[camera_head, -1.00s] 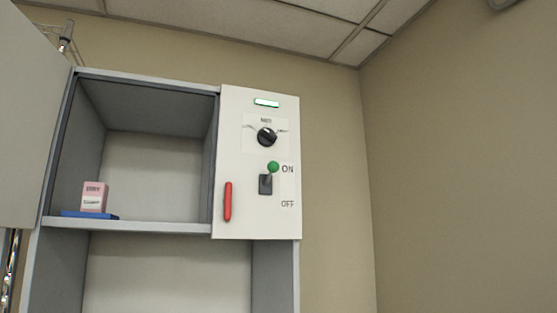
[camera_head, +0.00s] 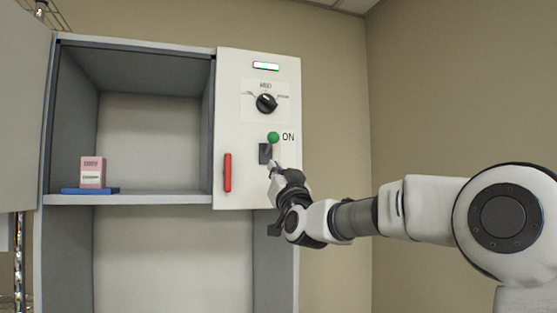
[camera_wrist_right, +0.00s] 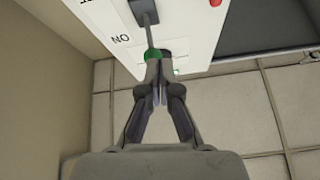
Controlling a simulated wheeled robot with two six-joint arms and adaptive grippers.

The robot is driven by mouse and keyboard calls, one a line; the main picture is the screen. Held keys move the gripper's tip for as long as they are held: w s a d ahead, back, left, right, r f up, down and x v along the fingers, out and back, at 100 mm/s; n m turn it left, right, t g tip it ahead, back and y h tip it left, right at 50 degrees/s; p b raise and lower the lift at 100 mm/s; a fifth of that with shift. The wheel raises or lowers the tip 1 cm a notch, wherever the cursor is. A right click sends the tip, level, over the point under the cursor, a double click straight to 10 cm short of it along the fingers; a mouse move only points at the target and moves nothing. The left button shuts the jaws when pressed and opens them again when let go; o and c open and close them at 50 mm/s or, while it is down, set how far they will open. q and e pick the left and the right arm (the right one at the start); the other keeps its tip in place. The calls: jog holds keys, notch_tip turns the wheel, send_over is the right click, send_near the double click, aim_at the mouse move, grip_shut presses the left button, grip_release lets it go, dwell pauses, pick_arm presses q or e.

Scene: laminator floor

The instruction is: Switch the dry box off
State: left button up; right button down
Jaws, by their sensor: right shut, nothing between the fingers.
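The dry box (camera_head: 207,120) stands open, with a white control panel (camera_head: 240,110) on its right side. Its lever switch (camera_head: 265,153) has a green ball knob (camera_head: 273,137) that sits up beside the ON label. The OFF label is hidden behind my right gripper (camera_head: 275,168). That gripper is shut and empty, its tips just below the knob in the head view. In the right wrist view, the fingertips (camera_wrist_right: 159,68) overlap the green knob (camera_wrist_right: 153,54); I cannot tell whether they touch it. My left gripper is not in view.
A black dial (camera_head: 266,103) and a lit green indicator (camera_head: 266,66) sit above the switch. A red handle (camera_head: 228,172) is left of it. A pink box (camera_head: 92,172) rests on a blue item (camera_head: 75,191) inside. The open door (camera_head: 22,110) is at left.

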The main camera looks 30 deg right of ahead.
aim_at(270, 145)
jog(key=s+d+r+m+t+h, duration=0.1)
jog(key=s+d+r+h, duration=0.1)
jog(key=s+r, duration=0.45)
jog(key=a+p+x, duration=0.1)
jog(key=p+x, duration=0.7)
jog(key=x, duration=0.5)
jog(key=shift+w+a+f+p, duration=0.15)
jog(key=shift+w+f, duration=0.1)
jog(key=shift+f, duration=0.45)
jog(key=shift+w+f+p, duration=0.15)
jog(key=shift+w+f, duration=0.1)
jog(key=shift+f, duration=0.45)
jog(key=shift+w+a+f+p, duration=0.15)
jog(key=shift+w+f, duration=0.15)
jog(key=shift+f, duration=0.45)
jog(key=shift+s, duration=0.1)
